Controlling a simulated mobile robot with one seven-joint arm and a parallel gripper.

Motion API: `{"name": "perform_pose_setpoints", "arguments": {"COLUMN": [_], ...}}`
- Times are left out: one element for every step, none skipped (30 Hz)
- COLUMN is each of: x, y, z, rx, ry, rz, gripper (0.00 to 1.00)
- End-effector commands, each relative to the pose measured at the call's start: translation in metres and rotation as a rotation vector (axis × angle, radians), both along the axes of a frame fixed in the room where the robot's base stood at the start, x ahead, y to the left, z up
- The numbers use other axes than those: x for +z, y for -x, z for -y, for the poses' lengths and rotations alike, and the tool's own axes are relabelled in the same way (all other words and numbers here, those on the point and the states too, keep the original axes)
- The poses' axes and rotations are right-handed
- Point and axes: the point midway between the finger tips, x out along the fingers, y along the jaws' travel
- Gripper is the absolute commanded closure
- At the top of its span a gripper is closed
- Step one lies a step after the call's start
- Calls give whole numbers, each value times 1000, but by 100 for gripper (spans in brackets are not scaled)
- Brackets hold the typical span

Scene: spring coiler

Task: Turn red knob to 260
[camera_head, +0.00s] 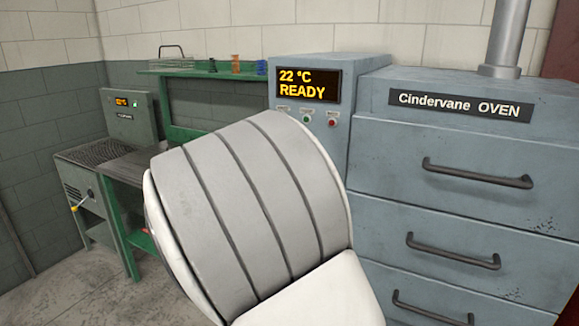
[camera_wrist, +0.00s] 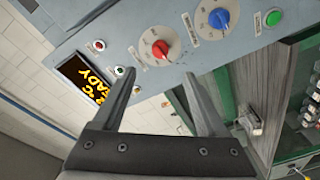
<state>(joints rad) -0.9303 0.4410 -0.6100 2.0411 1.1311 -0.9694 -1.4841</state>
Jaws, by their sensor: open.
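The red knob (camera_wrist: 155,46) sits on the grey control panel in the wrist view, on a pale round dial with small markings. The dial numbers are too small to read. My gripper (camera_wrist: 160,76) is open and empty, its two fingertips pointing toward the panel just below the red knob in the picture. The fingers look apart from the knob. The display (camera_head: 308,85) reads 22 °C READY and also shows in the wrist view (camera_wrist: 84,80). In the head view my arm hides the red knob, and my gripper is out of sight.
A blue knob (camera_wrist: 218,18) with its own dial and a green button (camera_wrist: 273,18) are right of the red knob. Small red (camera_wrist: 99,46) and green (camera_wrist: 119,71) buttons lie left. The oven drawers (camera_head: 465,180) stand right; a green workbench (camera_head: 118,220) stands left.

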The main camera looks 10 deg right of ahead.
Motion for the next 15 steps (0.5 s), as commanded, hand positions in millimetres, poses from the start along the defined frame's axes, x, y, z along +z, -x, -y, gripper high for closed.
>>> {"name": "perform_pose_setpoints", "arguments": {"x": [-2, -2, -2, -2, -2, -2, -2, -2, -2, -2, -1, -1, -2, -1, -1], "y": [-10, -17, -24, -30, -36, -44, -50, -55, -63, -68, -73, -80, -84, -88, -93], "z": [8, 11, 15, 18, 22, 26, 29, 33, 37, 40, 42, 46, 48, 51, 53], "rx": [-4, -5, -4, -3, -3, -3, -4, -3, -4, -2, -2, -2, -1, -2, -1], "ry": [2, 1, 1, 1, 1, 1, 0, 0, 2, 1, 1, 1, 0, 1, -1], "rz": [1, 1, 2, 1, 1, 1, 2, 2, 1, 1, 2, 1, 0, 1, 0], "gripper": [25, 25, 25, 25, 25, 25, 25, 25, 25, 25, 25, 25, 25, 25, 25]}}
